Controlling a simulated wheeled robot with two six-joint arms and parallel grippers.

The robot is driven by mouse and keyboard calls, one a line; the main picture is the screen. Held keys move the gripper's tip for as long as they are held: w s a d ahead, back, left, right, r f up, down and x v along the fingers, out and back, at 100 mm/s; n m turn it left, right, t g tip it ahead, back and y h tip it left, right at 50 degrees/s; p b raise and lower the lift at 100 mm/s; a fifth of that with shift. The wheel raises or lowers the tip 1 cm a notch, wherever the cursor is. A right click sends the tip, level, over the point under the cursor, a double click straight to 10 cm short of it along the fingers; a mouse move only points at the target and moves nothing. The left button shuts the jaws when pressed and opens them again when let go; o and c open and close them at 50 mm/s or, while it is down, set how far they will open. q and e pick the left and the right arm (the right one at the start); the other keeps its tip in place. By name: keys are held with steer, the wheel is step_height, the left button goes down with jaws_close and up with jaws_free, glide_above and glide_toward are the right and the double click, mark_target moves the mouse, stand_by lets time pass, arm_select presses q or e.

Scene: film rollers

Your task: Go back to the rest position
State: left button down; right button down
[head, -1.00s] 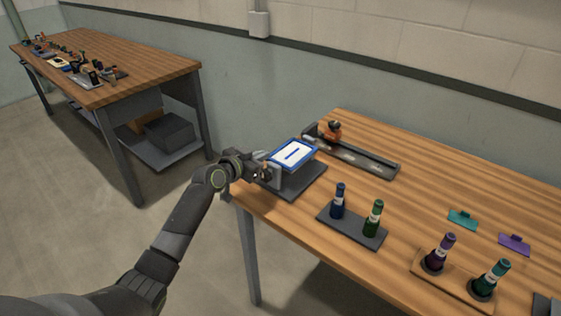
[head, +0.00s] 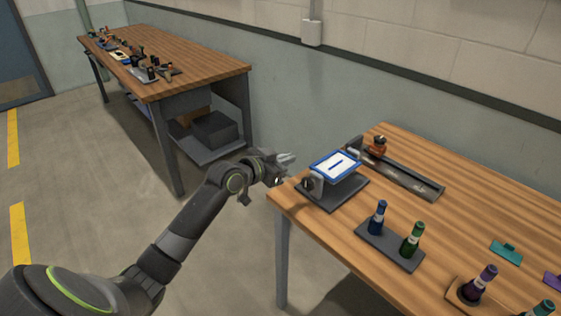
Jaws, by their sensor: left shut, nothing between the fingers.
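My left gripper (head: 287,160) is in the middle of the head view, shut and empty. It is in the air off the left corner of the near wooden table (head: 470,215), apart from everything on it. My left arm reaches up to it from the lower left. Right of the gripper, a blue-framed white panel (head: 335,165) sits tilted on a dark base plate (head: 345,192) at the table's corner. My right gripper is not in the picture.
A dark rail (head: 405,180) with an orange-and-black piece (head: 376,146) lies behind the panel. A blue bottle (head: 377,218) and a green bottle (head: 412,240) stand on a dark tray (head: 372,239). A second table (head: 200,72) with small tools stands back left. Open floor lies between.

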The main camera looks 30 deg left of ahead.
arm_select(q)
steer(key=s+a+f+n+g+y, duration=0.25)
steer(key=s+f, duration=0.25)
steer(key=f, duration=0.7)
steer(key=s+a+f+n+g+y, duration=0.1)
steer(key=s+a+f, duration=0.3)
steer(key=f, duration=0.8)
steer(key=s+a+f+n+g+y, duration=0.2)
steer(key=s+f, duration=0.5)
steer(key=f, duration=0.5)
steer(key=s+d+f+g, duration=0.2)
steer(key=s+f+g, duration=0.2)
steer(key=s+f, duration=1.35)
steer(key=s+d+f+g, duration=0.2)
steer(key=s+d, duration=0.1)
steer(key=s, duration=0.8)
steer(key=s+d+f+g, duration=0.1)
steer(key=s+d+f, duration=0.2)
steer(key=s, duration=0.8)
steer(key=shift+s+d+g, duration=0.25)
steer(key=shift+g, duration=0.1)
